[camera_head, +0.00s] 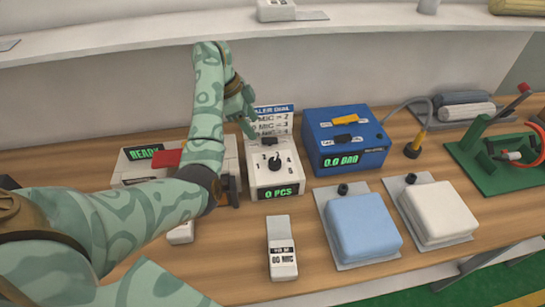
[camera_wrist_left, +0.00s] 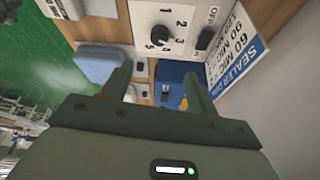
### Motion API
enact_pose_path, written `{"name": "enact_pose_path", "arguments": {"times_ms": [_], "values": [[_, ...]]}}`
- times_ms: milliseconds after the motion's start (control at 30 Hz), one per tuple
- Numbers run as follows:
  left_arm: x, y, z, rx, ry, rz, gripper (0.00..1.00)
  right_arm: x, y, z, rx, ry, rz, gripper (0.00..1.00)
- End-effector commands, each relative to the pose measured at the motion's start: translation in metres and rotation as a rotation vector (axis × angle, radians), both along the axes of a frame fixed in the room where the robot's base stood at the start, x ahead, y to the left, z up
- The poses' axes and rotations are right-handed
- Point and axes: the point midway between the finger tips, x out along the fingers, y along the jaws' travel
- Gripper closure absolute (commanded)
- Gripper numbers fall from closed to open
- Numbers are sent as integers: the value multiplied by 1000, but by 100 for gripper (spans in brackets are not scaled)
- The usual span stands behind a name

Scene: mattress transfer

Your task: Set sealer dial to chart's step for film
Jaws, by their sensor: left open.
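The white sealer box (camera_head: 274,188) stands mid-table with a black dial knob (camera_head: 274,162) and a green "0 PCS" display. In the left wrist view the dial (camera_wrist_left: 160,35) is ringed by numbers 1 to 5; I cannot tell its setting surely. The sealer dial chart (camera_head: 275,120) stands behind it, partly hidden by my arm; lines ending 2, 3 and 4 show. A white gauge (camera_head: 282,245) in front reads MIC, its first digit unclear. My left gripper (camera_head: 248,122) is open and empty, above and behind the dial, apart from it.
A blue box (camera_head: 347,140) stands right of the sealer box. Blue (camera_head: 363,228) and white (camera_head: 437,212) cushions lie on plates at front right. A white machine (camera_head: 135,172) reading READY is left, partly behind my arm. A green rack (camera_head: 500,165) is far right.

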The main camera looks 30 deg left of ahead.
Motion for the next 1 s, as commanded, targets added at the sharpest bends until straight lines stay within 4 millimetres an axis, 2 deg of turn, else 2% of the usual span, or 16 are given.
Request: {"name": "enact_pose_path", "arguments": {"times_ms": [400,600,800,1000], "values": [[15,-33,-96,1,7,-5,41,-13,-1,-45,-2,27,1,100],[22,-47,-130,3,5,-3,41,-15,-1,-58,-2,31,1,100],[26,-53,-145,4,2,-2,41,-15,-3,-62,-4,33,2,100],[26,-53,-146,5,2,-2,41,-14,-3,-62,-4,31,1,100]]}}
